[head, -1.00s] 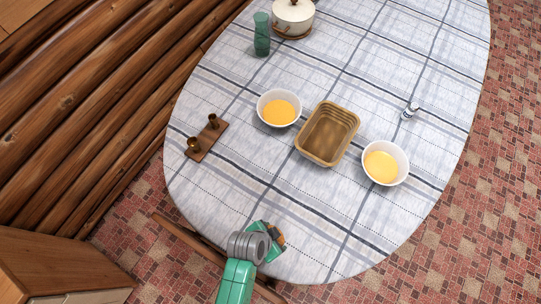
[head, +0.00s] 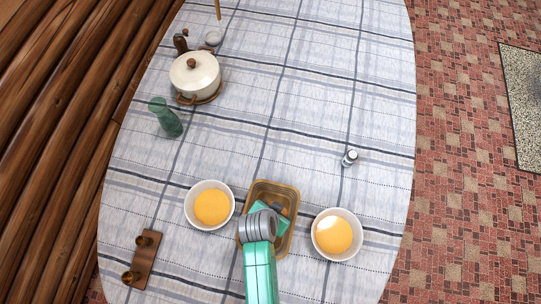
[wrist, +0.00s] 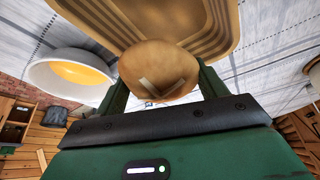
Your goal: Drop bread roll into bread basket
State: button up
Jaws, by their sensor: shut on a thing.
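The bread roll (wrist: 158,72) is a light brown round bun with a pale scored mark, in the middle of the wrist view. My gripper (head: 276,212) is shut on it, one green finger on each side. The bread basket (head: 291,236) is a brown rectangular container near the lower middle of the head view. My gripper appears over its interior there, and my arm covers its lower left part. In the wrist view the basket (wrist: 225,22) fills the top, just beyond the roll. In the head view the roll is mostly hidden by my gripper.
White bowls with orange contents stand left (head: 210,205) and right (head: 336,234) of the basket. A small shaker (head: 349,158) is at the upper right. A green vase (head: 167,118), a lidded pot (head: 195,74) and a wooden candle holder (head: 144,260) are on the left.

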jog(key=shift+s+f+b, duration=0.25)
jog(key=shift+f+b, duration=0.05)
notch_tip(320, 180, down, 6)
jog(key=b, duration=0.5)
jog(key=shift+r+b, duration=0.15)
jog(key=shift+b, duration=0.15)
jog(key=shift+r, duration=0.1)
jog(key=o, duration=1.1)
jog(key=shift+c, duration=0.2)
jog(key=shift+r, duration=0.15)
jog(key=p+v, duration=0.1)
jog(key=v, duration=0.6)
jog(key=shift+s+a+r+p, duration=0.1)
jog(key=shift+r+p, duration=0.2)
jog(key=shift+p, duration=0.05)
